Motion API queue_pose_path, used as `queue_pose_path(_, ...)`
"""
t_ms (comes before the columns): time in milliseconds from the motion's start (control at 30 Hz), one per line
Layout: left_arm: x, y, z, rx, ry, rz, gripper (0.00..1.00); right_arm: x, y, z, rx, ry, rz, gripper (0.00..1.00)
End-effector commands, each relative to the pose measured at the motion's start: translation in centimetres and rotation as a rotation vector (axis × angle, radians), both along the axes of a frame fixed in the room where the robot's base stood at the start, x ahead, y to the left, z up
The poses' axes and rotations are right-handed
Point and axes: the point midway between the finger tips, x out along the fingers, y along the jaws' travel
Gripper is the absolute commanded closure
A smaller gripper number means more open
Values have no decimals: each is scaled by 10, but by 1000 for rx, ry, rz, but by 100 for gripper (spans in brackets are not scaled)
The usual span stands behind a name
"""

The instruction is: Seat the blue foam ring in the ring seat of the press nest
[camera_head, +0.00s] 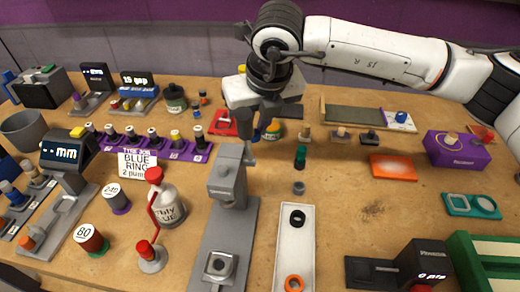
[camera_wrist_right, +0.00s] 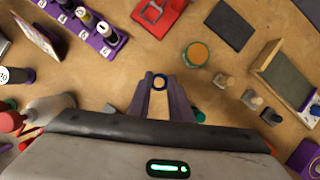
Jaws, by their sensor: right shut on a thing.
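My right gripper (camera_head: 260,131) comes in from the right and hangs over the middle of the table. In the head view the ring is mostly hidden by the fingers. The grey press (camera_head: 228,178) stands in front of and slightly left of the gripper. On its base, towards the front, is a square nest (camera_head: 220,265) with a round seat that looks empty. My left gripper is not in view.
A white tray (camera_head: 297,246) right of the press holds a black ring (camera_head: 298,218) and an orange ring (camera_head: 294,283). A white pump bottle (camera_head: 167,206) and a "BLUE RING" card (camera_head: 138,164) stand left. Bare table lies right of the tray.

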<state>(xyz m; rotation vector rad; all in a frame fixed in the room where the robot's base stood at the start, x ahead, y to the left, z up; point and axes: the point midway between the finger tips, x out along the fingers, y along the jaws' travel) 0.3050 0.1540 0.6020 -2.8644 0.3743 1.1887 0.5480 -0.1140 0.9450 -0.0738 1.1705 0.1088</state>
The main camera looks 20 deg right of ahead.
Motion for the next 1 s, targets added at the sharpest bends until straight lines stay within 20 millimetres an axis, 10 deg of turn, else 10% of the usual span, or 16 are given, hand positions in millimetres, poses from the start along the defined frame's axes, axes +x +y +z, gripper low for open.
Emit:
queue_pose_path(500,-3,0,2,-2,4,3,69,-1,0,-62,1,2,3,100)
queue_pose_path(900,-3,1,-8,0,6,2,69,0,0,-71,2,0,3,100)
queue_pose_path(933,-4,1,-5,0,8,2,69,0,0,-68,2,0,3,76)
queue_pose_path(1000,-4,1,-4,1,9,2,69,0,0,-68,2,0,3,65)
